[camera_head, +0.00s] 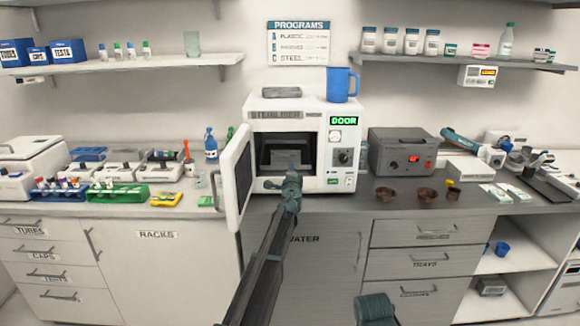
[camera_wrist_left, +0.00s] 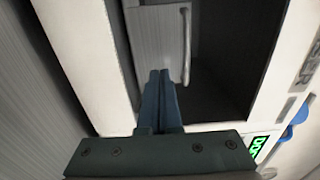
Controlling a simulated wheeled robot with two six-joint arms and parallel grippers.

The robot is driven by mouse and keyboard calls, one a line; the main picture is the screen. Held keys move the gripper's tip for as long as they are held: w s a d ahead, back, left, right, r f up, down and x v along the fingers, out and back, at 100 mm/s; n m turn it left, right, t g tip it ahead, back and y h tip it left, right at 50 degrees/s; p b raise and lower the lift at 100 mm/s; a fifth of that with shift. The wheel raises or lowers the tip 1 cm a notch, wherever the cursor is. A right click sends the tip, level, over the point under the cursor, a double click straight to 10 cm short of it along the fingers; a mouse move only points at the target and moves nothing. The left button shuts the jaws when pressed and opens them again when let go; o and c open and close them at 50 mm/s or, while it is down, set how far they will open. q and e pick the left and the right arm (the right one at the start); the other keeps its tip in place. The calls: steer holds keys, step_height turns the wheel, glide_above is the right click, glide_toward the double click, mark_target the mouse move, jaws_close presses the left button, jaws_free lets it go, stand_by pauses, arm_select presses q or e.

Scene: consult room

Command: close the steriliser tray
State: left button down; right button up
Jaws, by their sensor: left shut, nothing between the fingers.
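The white steriliser (camera_head: 262,118) stands on the counter with its door (camera_head: 236,178) swung open to the left. Inside its dark chamber is a grey tray (camera_head: 287,158), partly hidden behind my gripper. In the left wrist view the tray front (camera_wrist_left: 155,45) is pale grey with a bar handle (camera_wrist_left: 186,45). How far out the tray sits is hard to tell. My left gripper (camera_head: 292,170) is shut and empty at the chamber opening, its fingertips (camera_wrist_left: 160,73) overlapping the tray front in that view. Contact is unclear. Only a teal part of my right arm shows at the bottom; its fingers are out of view.
A blue mug (camera_head: 342,85) and a grey flat item (camera_head: 281,92) stand on top of the steriliser. A grey box (camera_head: 402,152) and brown cups (camera_head: 386,194) are to its right. A blue bottle (camera_head: 211,145) and racks are on the left.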

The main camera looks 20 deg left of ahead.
arm_select(q)
steer(key=s+d+f+n+g+h+p, duration=0.1)
steer(key=s+d+f+g, duration=0.4)
steer(key=s, duration=1.3)
steer(key=s+d+f+n+g+h+p, duration=0.1)
steer(key=s+d+f+n+g+p, duration=0.2)
steer(key=s+d, duration=0.6)
steer(key=s+d+f+n+g+h+p, duration=0.1)
steer(key=s+d+f+n+g, duration=0.6)
steer(key=s, duration=2.2)
steer(key=d+g+p, duration=0.1)
steer(key=g, duration=0.1)
steer(key=shift+f+g+h, duration=0.4)
steer(key=shift+w, duration=0.1)
